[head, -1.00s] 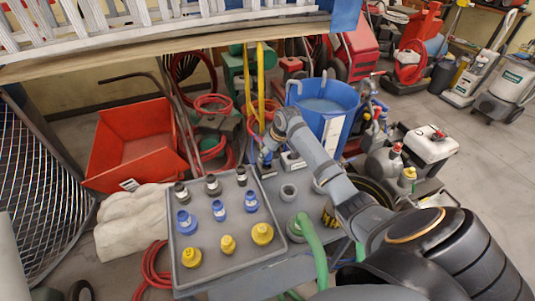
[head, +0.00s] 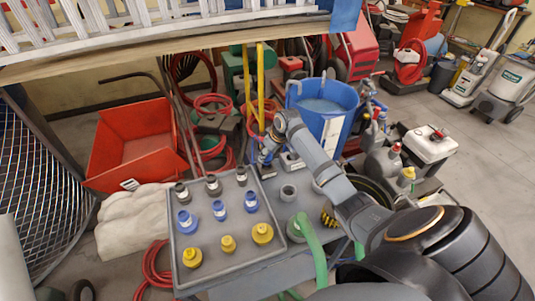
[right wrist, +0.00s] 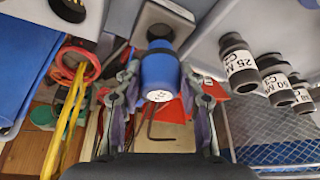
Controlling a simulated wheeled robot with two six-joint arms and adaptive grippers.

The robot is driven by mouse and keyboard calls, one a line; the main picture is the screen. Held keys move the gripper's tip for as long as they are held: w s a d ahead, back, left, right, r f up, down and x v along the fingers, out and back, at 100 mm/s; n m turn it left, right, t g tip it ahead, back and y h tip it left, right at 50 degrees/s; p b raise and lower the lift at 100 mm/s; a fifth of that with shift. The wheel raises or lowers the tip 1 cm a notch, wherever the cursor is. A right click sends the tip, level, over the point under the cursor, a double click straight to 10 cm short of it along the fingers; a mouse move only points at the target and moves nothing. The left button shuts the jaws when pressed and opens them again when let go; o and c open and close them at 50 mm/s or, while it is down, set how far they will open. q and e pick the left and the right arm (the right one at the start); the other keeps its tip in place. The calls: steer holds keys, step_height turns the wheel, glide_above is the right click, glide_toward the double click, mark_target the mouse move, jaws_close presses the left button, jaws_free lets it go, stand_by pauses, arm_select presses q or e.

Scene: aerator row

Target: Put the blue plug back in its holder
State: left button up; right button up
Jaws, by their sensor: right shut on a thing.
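A blue plug (right wrist: 160,75) with a white label on its end sits between the fingers of my right gripper (right wrist: 160,98) in the right wrist view. The gripper is shut on it. A grey block with a dark opening (right wrist: 176,14) lies right beyond the plug; I cannot tell whether the plug touches it or is partly in it. My left gripper is not in view.
A grey tray (head: 209,266) holds rows of black, blue (head: 220,207) and yellow plugs (head: 229,243). A blue bucket (head: 335,105) and red bin (head: 135,145) stand behind.

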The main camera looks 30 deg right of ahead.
mark_target(268, 161)
steer(key=shift+p, duration=0.55)
steer(key=shift+f+b, duration=0.85)
steer(key=shift+f, duration=1.35)
steer(key=o, duration=1.3)
steer(key=shift+c, duration=0.2)
steer(key=a+v, duration=0.1)
steer(key=v, duration=1.1)
steer(key=shift+d, duration=0.45)
